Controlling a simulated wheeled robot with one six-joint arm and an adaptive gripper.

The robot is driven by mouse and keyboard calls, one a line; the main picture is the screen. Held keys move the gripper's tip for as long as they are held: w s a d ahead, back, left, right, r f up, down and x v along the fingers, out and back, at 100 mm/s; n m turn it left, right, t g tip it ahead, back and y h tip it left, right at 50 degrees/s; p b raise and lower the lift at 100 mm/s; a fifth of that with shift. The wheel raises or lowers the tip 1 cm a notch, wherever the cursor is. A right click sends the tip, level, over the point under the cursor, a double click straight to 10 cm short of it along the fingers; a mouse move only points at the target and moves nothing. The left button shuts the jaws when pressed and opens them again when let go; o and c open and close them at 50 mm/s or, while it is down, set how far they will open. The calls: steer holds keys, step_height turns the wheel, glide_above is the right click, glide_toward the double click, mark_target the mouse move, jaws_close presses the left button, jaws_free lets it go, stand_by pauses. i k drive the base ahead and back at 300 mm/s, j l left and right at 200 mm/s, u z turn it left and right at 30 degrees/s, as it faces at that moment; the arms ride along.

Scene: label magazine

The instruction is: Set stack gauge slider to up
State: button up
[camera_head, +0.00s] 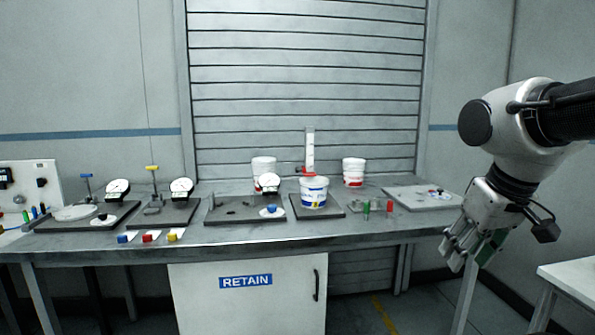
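A clear upright scale (310,146) with markings stands at the back middle of the bench; it looks like the stack gauge, but I cannot be sure. A small red piece (308,172) sits at its lower end and may be the slider. The foot of the scale is hidden behind a white tub. My gripper (463,256) hangs at the right, pointing down, in front of the bench's right end and well apart from the scale. I see nothing clearly held in it, and its finger gap is too small to judge.
A white and blue tub (314,193) stands on a dark plate before the scale. White tubs stand behind, one at the right (353,171). Dial gauges (181,189) and fixtures fill the left of the grey bench (330,230). A white table (575,275) is at lower right.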

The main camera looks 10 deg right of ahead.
mark_target(303, 169)
steer(key=i+u, duration=0.25)
steer(key=i, duration=0.2)
steer(key=i+l+u, duration=0.1)
steer(key=i+u, duration=0.2)
steer(key=i, duration=0.15)
